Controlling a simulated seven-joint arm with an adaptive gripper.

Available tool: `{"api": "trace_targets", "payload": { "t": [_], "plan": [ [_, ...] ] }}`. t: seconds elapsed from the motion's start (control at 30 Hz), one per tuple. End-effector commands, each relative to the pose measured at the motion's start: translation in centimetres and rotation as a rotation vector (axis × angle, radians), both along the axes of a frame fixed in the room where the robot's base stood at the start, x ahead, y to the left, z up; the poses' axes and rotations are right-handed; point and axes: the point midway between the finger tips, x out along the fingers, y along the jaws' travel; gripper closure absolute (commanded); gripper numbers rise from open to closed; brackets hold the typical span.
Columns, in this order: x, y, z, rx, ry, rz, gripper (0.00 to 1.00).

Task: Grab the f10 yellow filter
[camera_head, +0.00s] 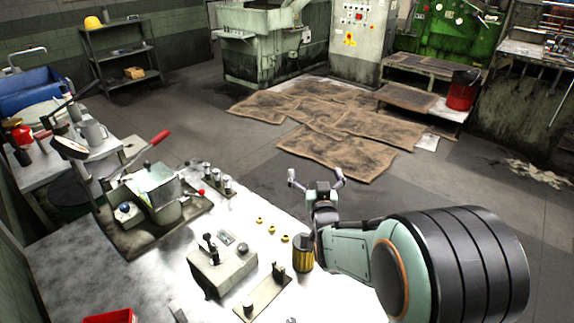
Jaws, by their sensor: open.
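A yellow cylindrical filter (303,258) with a dark top stands upright on the metal worktable (345,295), near its right edge. My gripper (315,177) is open and empty, with its two fingers spread wide. In the picture it sits above the filter, with the fingertips pointing up and away from it. My wrist passes close beside the filter's top right in this view and may cover a little of it. I cannot tell the exact gap in depth. No label can be read on the filter.
Several small yellow parts (272,230) lie left of the filter. A grey lever box (222,268) and a plate with pegs (263,297) stand nearer. A lever machine (155,205) is at the left and a red bin (110,317) at the front. Brown floor mats (345,150) lie beyond.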

Motion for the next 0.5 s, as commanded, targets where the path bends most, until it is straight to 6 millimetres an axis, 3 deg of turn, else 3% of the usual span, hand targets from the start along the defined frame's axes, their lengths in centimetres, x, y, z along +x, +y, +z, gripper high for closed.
{"api": "trace_targets", "payload": {
  "t": [0.03, 0.13, 0.2, 0.3, 0.4, 0.5],
  "plan": [
    [1.0, 0.3, -3.4, -0.005, 0.017, 0.006, 0.11],
    [1.7, 0.6, -10.1, -0.016, 0.079, 0.014, 0.11],
    [1.3, 0.8, -15.2, -0.016, 0.169, 0.017, 0.11],
    [0.0, 1.0, -20.5, -0.011, 0.273, 0.021, 0.11],
    [-0.9, 1.1, -23.2, -0.010, 0.328, 0.023, 0.11],
    [-0.7, 1.0, -24.2, -0.011, 0.344, 0.021, 0.11]
  ]
}}
